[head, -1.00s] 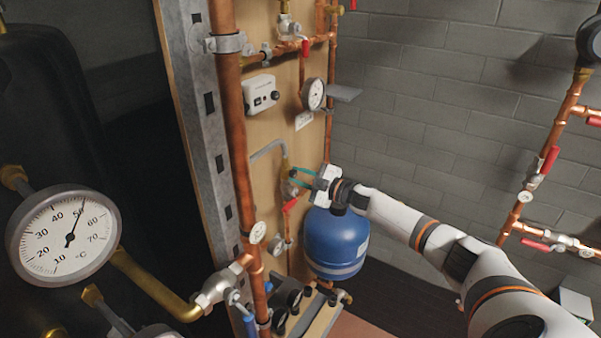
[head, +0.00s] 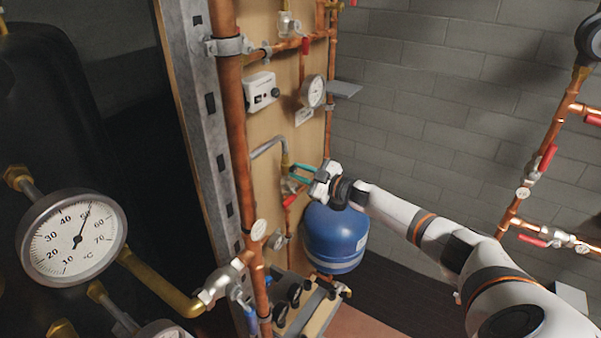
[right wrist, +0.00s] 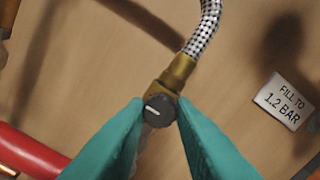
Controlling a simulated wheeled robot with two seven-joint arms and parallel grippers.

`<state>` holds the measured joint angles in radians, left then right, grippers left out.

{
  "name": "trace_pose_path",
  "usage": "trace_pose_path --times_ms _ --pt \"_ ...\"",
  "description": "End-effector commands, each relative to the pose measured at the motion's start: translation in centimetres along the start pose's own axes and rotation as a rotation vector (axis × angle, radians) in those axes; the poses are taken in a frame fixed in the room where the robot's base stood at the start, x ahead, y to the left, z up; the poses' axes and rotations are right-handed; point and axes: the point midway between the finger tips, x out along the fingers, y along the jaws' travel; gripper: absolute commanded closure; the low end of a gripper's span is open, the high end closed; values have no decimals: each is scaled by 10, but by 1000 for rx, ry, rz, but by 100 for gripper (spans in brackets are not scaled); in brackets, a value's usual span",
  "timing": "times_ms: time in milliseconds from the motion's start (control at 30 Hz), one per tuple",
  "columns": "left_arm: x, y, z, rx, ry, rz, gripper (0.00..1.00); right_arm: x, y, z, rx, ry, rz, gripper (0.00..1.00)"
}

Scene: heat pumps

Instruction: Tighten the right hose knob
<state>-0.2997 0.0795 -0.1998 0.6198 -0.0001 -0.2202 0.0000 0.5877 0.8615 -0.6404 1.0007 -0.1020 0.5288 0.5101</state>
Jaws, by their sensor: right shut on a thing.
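The right hose knob (right wrist: 159,110) is a small round dark grey knob with a short white mark, seen in the right wrist view. It sits on a brass fitting (right wrist: 176,75) at the end of a black-and-white braided hose (right wrist: 204,32). The teal fingertips of my right gripper (right wrist: 159,116) are shut on the knob from both sides. In the head view my right gripper (head: 294,174) is at the wooden board, below the grey hose (head: 268,147). Its fingers hide the knob there. My left gripper is not in view.
A red valve handle (right wrist: 30,152) lies left of the fingers. A label reading "FILL TO 1.2 BAR" (right wrist: 286,102) is to the right. A blue tank (head: 335,238) hangs just below my right gripper. A copper pipe (head: 237,130) runs left of it.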

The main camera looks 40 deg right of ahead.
Motion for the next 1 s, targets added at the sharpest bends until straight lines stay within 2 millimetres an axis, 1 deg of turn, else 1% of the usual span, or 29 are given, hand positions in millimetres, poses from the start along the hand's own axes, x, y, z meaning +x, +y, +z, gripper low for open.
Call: trace_pose_path --times_ms 100,133,233,267,533,667,767,1000 --pt "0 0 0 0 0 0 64 0 1 -1 2 3 1 100" --pt "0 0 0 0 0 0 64 0 1 -1 1 3 1 74" --pt "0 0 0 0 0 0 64 0 1 -1 1 2 1 57" --pt "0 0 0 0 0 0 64 0 1 -1 1 2 1 55" --pt "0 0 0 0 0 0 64 -1 0 -1 0 1 1 55" --pt "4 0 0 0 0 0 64 -10 1 -3 -2 2 1 55" --pt "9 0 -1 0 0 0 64 -25 2 -4 -2 3 3 55" --pt "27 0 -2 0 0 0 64 -75 4 -6 -2 6 5 55"
